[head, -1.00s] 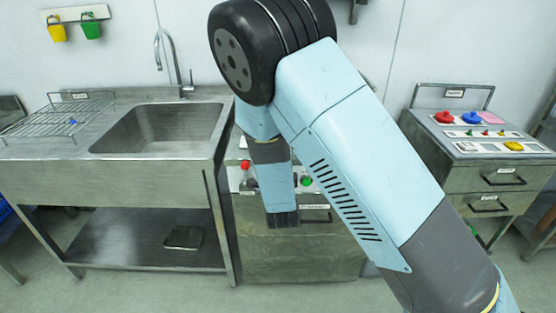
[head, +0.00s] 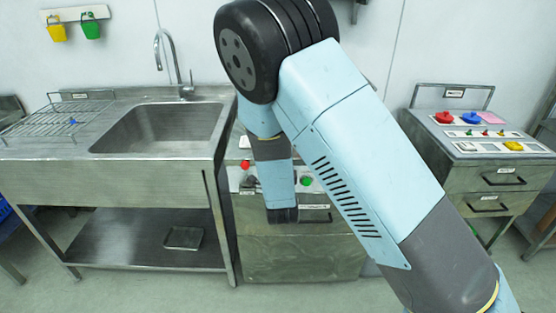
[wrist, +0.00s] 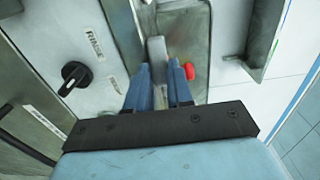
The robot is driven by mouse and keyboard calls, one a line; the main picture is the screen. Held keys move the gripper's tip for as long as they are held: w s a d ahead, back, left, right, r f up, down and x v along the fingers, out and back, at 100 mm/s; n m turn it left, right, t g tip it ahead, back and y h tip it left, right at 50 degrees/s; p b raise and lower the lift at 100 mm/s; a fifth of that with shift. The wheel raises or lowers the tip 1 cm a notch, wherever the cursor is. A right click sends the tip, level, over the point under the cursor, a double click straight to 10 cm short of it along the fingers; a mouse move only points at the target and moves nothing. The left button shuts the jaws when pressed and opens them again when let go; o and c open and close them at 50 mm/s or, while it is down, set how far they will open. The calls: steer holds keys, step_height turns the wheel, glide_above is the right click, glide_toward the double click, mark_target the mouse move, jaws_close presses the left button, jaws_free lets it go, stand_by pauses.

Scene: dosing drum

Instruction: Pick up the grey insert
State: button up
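My gripper (wrist: 162,72) is seen in the wrist view with two blue fingers in front of the middle machine. A light grey bar-shaped piece (wrist: 157,52) shows between the fingers. I cannot tell whether it is the grey insert, or whether the fingers press on it. In the head view my arm hides much of the machine (head: 300,255), and the fingertips do not show clearly. A small pale piece (head: 466,146) lies on the right cabinet's top, too small to identify.
A red button (wrist: 189,71) and a black knob (wrist: 74,75) are close to my gripper. A sink (head: 160,130) stands to the left. The right cabinet (head: 490,165) carries a red knob (head: 444,117), a blue knob (head: 471,118) and a yellow piece (head: 513,146).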

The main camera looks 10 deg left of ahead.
jaws_close()
step_height(320, 180, up, 2)
steer(key=shift+r, duration=0.25)
stand_by(0.3)
steer(key=s+d+r, duration=0.1)
steer(key=s+r, duration=0.1)
steer(key=s, duration=0.4)
steer(key=s+d+r, duration=0.2)
steer(key=s+r, duration=0.1)
steer(key=s, duration=0.4)
steer(key=shift+s, duration=0.3)
steer(key=shift+d, duration=0.1)
